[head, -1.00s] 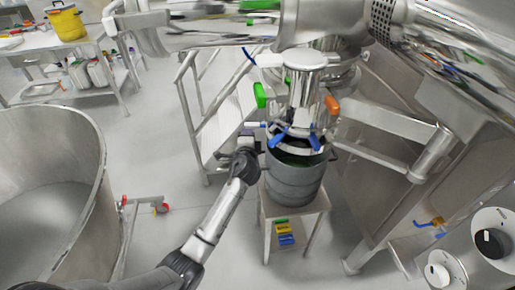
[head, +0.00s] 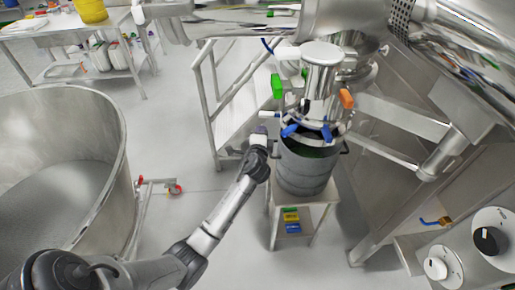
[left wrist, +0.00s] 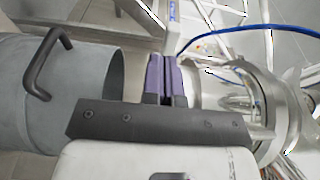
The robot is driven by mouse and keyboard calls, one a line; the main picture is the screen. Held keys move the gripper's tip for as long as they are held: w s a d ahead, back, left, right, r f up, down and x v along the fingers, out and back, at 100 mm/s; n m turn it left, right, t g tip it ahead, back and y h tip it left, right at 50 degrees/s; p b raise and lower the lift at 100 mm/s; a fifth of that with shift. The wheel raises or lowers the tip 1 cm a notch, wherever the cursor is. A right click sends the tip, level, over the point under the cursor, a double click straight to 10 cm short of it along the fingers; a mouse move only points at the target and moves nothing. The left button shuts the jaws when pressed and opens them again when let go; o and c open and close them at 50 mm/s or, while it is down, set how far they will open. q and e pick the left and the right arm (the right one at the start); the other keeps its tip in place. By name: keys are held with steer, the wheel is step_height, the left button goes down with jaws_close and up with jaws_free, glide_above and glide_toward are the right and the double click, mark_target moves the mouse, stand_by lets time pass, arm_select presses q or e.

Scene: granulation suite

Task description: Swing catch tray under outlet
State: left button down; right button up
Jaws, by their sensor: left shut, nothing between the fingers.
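The outlet (head: 321,85) is a steel vertical pipe with a pale cap, green and orange handles and blue clamp levers. It stands right above a grey metal bucket (head: 306,175), which sits on a small stand. My left gripper (head: 261,133) is just left of the bucket's rim and the outlet's lower end. In the left wrist view its purple fingers (left wrist: 167,80) are together and empty, between the bucket (left wrist: 30,95) with its dark handle and the steel outlet fitting (left wrist: 265,100). I cannot clearly pick out a catch tray. My right gripper is not in view.
A large steel vessel (head: 118,150) stands at the left. A stair frame with a railing (head: 208,100) is behind my left gripper. Steel pipework (head: 400,120) and a cabinet are on the right.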

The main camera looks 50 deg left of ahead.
arm_select(q)
steer(key=v, duration=0.9)
steer(key=shift+s+d+p, duration=0.2)
steer(key=shift+d+p, duration=0.15)
steer(key=shift+p, duration=0.1)
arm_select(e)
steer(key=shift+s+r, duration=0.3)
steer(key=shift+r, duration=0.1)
